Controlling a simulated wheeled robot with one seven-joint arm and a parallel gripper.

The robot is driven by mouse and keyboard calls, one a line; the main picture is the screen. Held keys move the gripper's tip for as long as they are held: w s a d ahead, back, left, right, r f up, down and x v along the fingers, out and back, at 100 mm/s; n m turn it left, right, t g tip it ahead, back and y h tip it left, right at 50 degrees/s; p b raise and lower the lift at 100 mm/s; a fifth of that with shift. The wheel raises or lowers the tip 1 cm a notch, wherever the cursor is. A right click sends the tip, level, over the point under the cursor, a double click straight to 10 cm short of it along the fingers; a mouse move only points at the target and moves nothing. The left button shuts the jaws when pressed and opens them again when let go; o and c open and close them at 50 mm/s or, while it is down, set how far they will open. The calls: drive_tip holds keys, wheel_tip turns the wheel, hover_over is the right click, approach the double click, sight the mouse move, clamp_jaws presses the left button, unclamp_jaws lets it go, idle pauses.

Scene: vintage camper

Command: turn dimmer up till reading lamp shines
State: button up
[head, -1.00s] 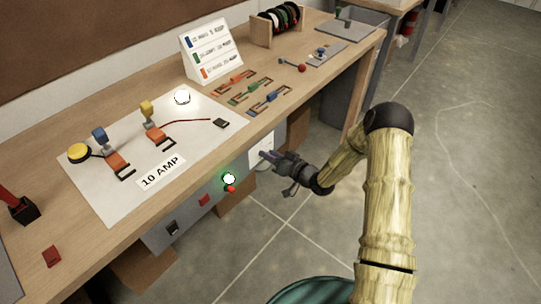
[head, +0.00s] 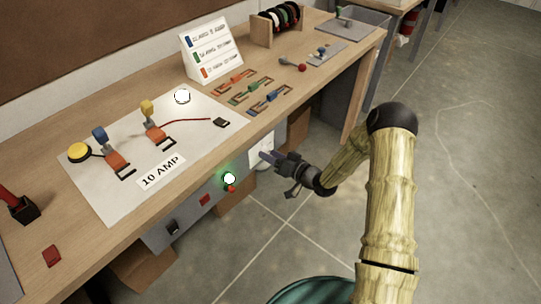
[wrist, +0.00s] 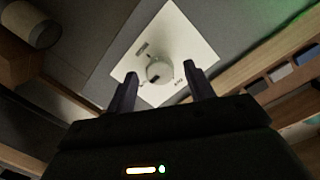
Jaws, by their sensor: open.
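The dimmer's round white knob (wrist: 158,70) sits on a square white plate (wrist: 178,33) in the wrist view. In the head view the plate (head: 261,152) is on the bench's front face and the knob is hard to make out. My gripper (wrist: 160,75) is open, with one finger on each side of the knob in the picture; I cannot tell whether they touch it. In the head view my gripper (head: 268,157) is close to the plate. A round bright white lamp (head: 182,96) glows on the worktop sheet; I cannot tell whether it is the reading lamp.
A lit green indicator (head: 229,178), a red button and a black switch (head: 172,227) are on the front panel left of my gripper. The bench (head: 300,107) carries fuses, clips and a label stand (head: 210,50). The floor to the right is clear.

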drive_tip(key=b+v, duration=0.1)
drive_tip(key=v, duration=1.5)
drive_tip(key=shift+s+d, duration=0.2)
drive_tip(key=shift+d, duration=0.05)
drive_tip(key=shift+w, duration=0.1)
drive_tip(key=s+d+r+m+g+h, duration=0.1)
drive_tip(key=s+d+r+g+h, duration=0.4)
drive_tip(key=h, duration=0.7)
drive_tip(key=s+a+r+m+g+h, duration=0.1)
drive_tip(key=s+r+m+g, duration=0.2)
drive_tip(key=s+r, duration=0.6)
drive_tip(key=p+v, duration=1)
drive_tip(key=p, duration=0.2)
drive_tip(key=shift+s+r, duration=0.25)
drive_tip(key=shift+r, duration=0.05)
